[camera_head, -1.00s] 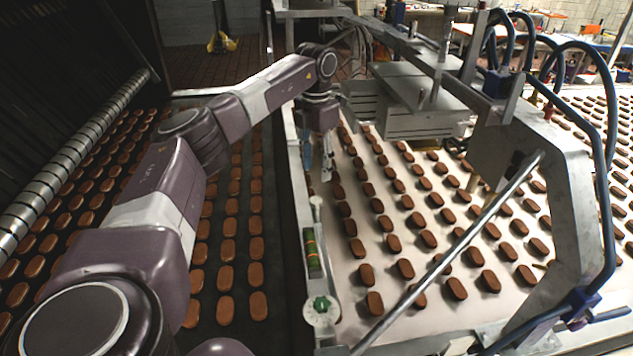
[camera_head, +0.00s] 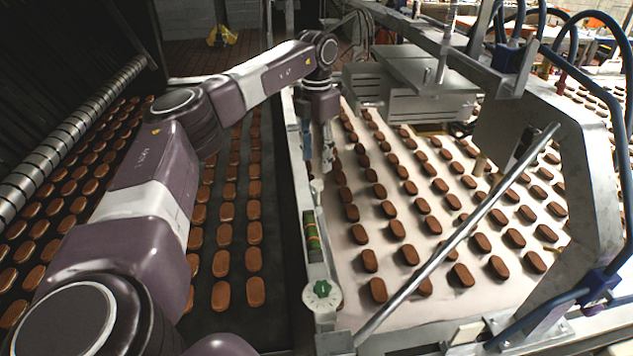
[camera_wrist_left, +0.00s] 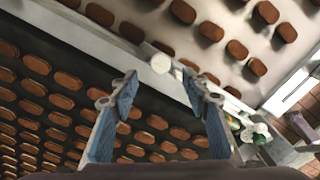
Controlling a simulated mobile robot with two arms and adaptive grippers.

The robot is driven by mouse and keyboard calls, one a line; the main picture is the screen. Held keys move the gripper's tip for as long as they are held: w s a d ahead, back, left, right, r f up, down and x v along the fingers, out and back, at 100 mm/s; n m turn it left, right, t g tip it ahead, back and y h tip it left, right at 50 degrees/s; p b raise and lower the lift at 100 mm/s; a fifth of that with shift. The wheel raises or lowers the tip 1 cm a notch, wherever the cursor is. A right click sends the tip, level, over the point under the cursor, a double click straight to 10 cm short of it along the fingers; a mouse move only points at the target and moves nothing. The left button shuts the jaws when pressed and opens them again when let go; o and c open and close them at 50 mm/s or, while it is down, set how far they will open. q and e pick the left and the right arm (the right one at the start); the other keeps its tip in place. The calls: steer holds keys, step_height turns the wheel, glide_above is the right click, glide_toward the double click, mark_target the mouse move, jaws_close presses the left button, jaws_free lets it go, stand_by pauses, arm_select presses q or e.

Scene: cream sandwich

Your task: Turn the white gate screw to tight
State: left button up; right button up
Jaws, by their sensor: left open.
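The white gate screw (camera_head: 317,186) appears as a small pale round cap at the far end of a narrow metal bar on the conveyor's side rail. In the left wrist view the white round cap (camera_wrist_left: 161,63) lies just beyond my open fingertips, roughly centred between them. My left gripper (camera_head: 318,158) points down over the rail, a little beyond the screw. Its blue-padded fingers (camera_wrist_left: 160,88) are open and empty in the left wrist view. They appear apart from the screw; the height gap is hard to judge. My right gripper is not in view.
A white dial with a green centre (camera_head: 322,295) and a green level (camera_head: 312,232) sit nearer along the rail. Brown biscuits lie on the white belt (camera_head: 345,315) and dark belt (camera_head: 280,300). A slanted metal rod (camera_head: 460,240) and machine frame (camera_head: 570,180) stand right.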

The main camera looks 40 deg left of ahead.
mark_target(316, 183)
arm_select(q)
step_height(316, 183, down, 6)
steer(key=shift+r+p, duration=0.1)
steer(key=shift+p, duration=0.85)
steer(key=shift+f, duration=0.65)
steer(key=c, duration=1.2)
steer(key=shift+o, duration=0.2)
steer(key=shift+r+m+p, duration=0.1)
steer(key=shift+m+p, duration=0.2)
steer(key=shift+m, duration=0.6)
steer(key=m, duration=0.3)
